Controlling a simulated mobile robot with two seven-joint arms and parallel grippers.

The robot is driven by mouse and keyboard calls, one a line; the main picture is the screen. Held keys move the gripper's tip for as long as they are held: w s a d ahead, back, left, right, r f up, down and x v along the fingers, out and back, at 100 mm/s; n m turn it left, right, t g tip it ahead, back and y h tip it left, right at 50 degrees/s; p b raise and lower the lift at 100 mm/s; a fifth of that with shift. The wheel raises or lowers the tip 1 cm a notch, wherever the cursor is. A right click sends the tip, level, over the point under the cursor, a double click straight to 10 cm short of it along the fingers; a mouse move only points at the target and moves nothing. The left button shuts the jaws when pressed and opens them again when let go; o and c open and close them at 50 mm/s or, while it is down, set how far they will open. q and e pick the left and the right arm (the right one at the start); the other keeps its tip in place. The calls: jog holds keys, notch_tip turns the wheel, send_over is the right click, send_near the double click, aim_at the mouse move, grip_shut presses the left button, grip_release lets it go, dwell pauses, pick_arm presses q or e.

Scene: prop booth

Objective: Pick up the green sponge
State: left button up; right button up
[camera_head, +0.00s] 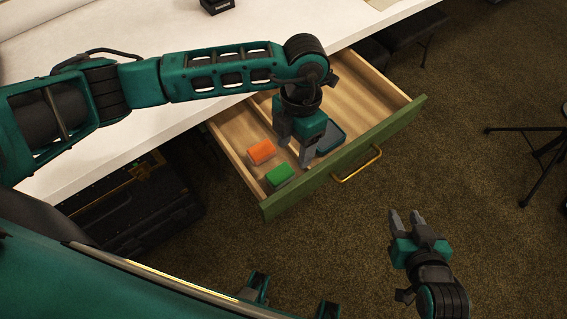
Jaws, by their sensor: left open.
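The green sponge (280,174) is a small block lying in the open drawer (390,95), near its left front corner. My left gripper (295,153) hangs over the drawer with its fingers pointing down. It is open and empty, just above and to the right of the green sponge, and apart from it. My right gripper (405,215) is out over the carpet, right of the drawer, with its two fingers apart and nothing between them.
An orange block (261,151) lies behind the green sponge. A dark tray-like item (331,138) lies right of my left gripper. The drawer's green front has a yellow handle (358,166). A white tabletop (130,100) is above; a black case (140,205) stands below. Tripod legs (540,150) are at right.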

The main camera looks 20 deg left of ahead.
pick_arm(q)
jog(key=w+a+f+y, duration=0.1)
jog(key=a, duration=0.1)
send_over(280, 173)
jog(key=w, duration=0.1)
jog(key=shift+t, duration=0.3)
jog(key=f, duration=0.5)
jog(key=shift+d+f, duration=0.3)
jog(key=shift+s+a+f+b, duration=0.1)
jog(key=shift+s+f+b, duration=0.05)
jog(key=shift+f, duration=0.8)
jog(key=shift+s+a+f+b, duration=0.1)
jog(key=shift+s+f+b, duration=0.05)
jog(key=shift+f, duration=0.85)
jog(key=shift+s+f+b, duration=0.15)
jog(key=shift+f, duration=0.8)
jog(key=shift+c, duration=0.3)
jog(key=c, duration=0.7)
jog(key=shift+c, duration=0.2)
jog(key=shift+r, duration=0.1)
